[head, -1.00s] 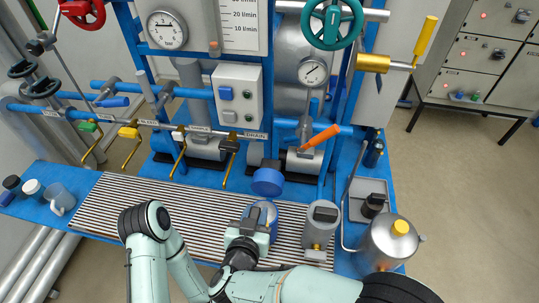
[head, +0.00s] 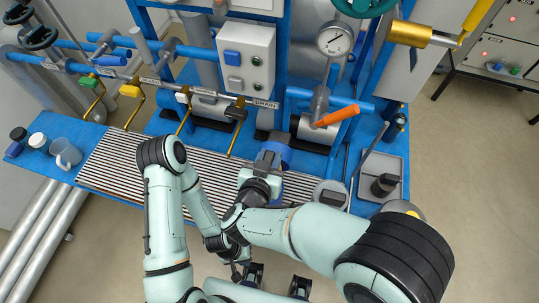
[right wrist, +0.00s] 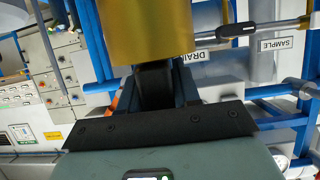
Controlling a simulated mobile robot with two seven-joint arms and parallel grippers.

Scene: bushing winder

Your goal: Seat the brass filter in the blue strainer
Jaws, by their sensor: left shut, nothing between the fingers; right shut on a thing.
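My right gripper (head: 266,166) is in the middle of the head view, over the slatted grille. In the right wrist view it is shut on the brass filter (right wrist: 152,30), a smooth gold cylinder just past the fingers. The filter is hidden in the head view. A round blue part (head: 273,149), seemingly of the blue strainer, shows just behind the right gripper. The gripper and arm hide the rest of the strainer. I cannot tell whether filter and strainer touch. My left gripper (head: 240,276) is low in the head view, shut and empty, partly hidden by the arms.
A grey canister (head: 330,194) stands right of the right gripper. A grey tray (head: 393,165) holds a dark part. An orange handle (head: 337,117) and hanging yellow levers (head: 186,121) are behind. The grille (head: 118,166) is clear at left, beside cups (head: 66,153).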

